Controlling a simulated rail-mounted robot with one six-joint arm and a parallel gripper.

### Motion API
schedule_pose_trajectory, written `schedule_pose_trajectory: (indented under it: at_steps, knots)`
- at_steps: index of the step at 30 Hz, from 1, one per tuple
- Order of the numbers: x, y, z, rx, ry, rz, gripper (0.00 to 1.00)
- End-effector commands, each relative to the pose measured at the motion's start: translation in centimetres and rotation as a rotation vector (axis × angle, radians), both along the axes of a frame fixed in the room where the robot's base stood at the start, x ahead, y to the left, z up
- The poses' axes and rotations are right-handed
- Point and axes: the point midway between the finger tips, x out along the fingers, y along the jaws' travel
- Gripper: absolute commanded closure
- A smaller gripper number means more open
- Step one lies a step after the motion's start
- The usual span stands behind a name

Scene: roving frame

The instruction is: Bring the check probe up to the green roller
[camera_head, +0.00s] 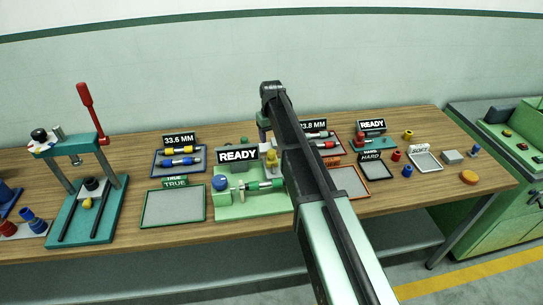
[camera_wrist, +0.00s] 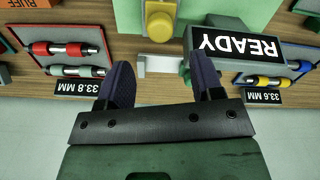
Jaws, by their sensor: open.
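The green roller (camera_head: 265,185), with silver and green sections, lies across the green fixture (camera_head: 240,206) in the middle of the bench. I cannot tell for certain which part is the check probe. In the wrist view, my gripper (camera_wrist: 160,75) is open, its dark fingers spread and empty. A pale bar (camera_wrist: 162,63) and the yellow knob (camera_wrist: 159,26) show just beyond them. The roller in the fixture is not visible in the wrist view.
My arm crosses the head view and hides part of the bench. A 33.6 MM tray (camera_head: 157,171) and the TRUE tray (camera_head: 146,216) stand left. A 33.8 MM tray (camera_wrist: 103,36) also holds a green-ended roller. A teal press (camera_head: 97,228) stands far left.

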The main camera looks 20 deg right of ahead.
Motion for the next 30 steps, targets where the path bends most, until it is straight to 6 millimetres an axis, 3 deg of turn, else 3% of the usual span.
schedule_pose_trajectory:
  at_steps: [1, 8, 19, 30]
  knots:
    - [0.0, 0.0, -2.4, 0.000, 0.000, 0.000, 0.40]
    - [0.0, 0.0, -7.3, 0.000, 0.000, -0.001, 0.40]
    - [0.0, 0.0, -7.7, 0.000, 0.000, -0.001, 0.41]
    - [0.0, 0.0, -7.7, 0.000, 0.000, -0.001, 0.98]
